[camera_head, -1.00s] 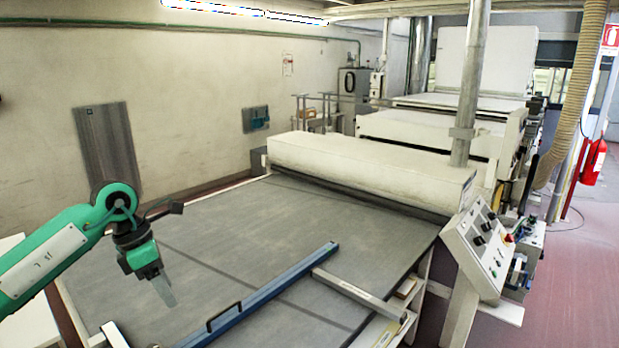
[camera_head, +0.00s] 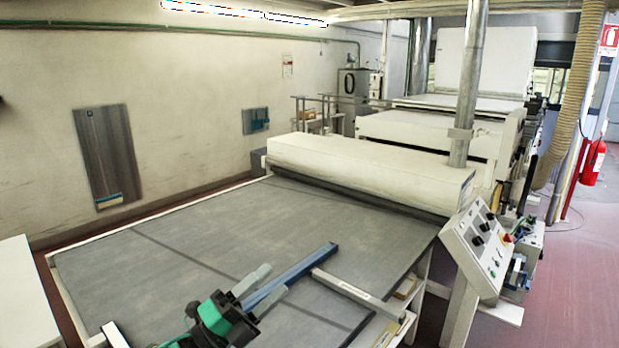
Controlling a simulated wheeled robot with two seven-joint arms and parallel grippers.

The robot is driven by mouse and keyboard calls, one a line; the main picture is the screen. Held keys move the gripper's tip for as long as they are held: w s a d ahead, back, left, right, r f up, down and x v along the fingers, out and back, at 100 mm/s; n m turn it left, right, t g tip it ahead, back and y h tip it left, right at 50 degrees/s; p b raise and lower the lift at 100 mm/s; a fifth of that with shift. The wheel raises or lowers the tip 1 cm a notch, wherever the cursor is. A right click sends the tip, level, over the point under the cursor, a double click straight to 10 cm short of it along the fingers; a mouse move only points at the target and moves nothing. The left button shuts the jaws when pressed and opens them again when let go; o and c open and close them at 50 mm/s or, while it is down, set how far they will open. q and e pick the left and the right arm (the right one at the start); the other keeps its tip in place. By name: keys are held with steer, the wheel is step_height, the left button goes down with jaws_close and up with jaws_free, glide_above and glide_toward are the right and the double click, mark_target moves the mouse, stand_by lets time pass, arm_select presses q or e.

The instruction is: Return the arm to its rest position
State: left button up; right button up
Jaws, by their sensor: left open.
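My left gripper (camera_head: 272,281) is at the bottom middle of the head view, with a green and black wrist and two grey fingers. The fingers are spread apart and nothing shows between them. They point up and to the right in the picture, over the near part of the grey conveyor table (camera_head: 200,240). The gripper covers part of a blue bar (camera_head: 305,264) on the table; I cannot tell the height between them. Most of the left arm is out of the frame. My right gripper is not in view.
A grey-white bar (camera_head: 355,292) lies at the table's right side. The white tunnel hood (camera_head: 365,172) crosses the table's far end. A control panel (camera_head: 485,245) stands at the right. The table's left and middle surface is clear. A white surface (camera_head: 22,295) is at far left.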

arm_select(q)
steer(key=s+a+f+n+t+y, duration=0.1)
steer(key=s+a+f+n+y, duration=0.1)
steer(key=a+f+n+y, duration=0.6)
steer(key=s+a+f+n+t+y, duration=0.15)
steer(key=a+f+n+y, duration=0.35)
steer(key=f+n+y, duration=0.7)
steer(key=s+a+f+n+g+h, duration=0.1)
steer(key=s+f+n+g, duration=0.45)
steer(key=s, duration=0.75)
steer(key=s+a+f+n+g, duration=0.1)
steer(key=s+f+n+g, duration=0.2)
steer(key=s+f+g, duration=0.7)
step_height(320, 180, down, 40)
steer(key=s+r+t+b, duration=0.1)
steer(key=s+b, duration=0.2)
steer(key=b, duration=0.7)
steer(key=s+a+f+b, duration=0.1)
steer(key=s+f+b, duration=0.1)
steer(key=s+f, duration=0.4)
steer(key=s+a+f+b, duration=0.1)
steer(key=s+f+b, duration=0.2)
steer(key=f, duration=0.9)
steer(key=s+a+f+b, duration=0.1)
steer(key=s+f+b, duration=0.1)
steer(key=s+f, duration=0.7)
steer(key=shift+s+a+m+g, duration=0.25)
steer(key=shift+a+m+g, duration=0.15)
steer(key=shift+m, duration=0.05)
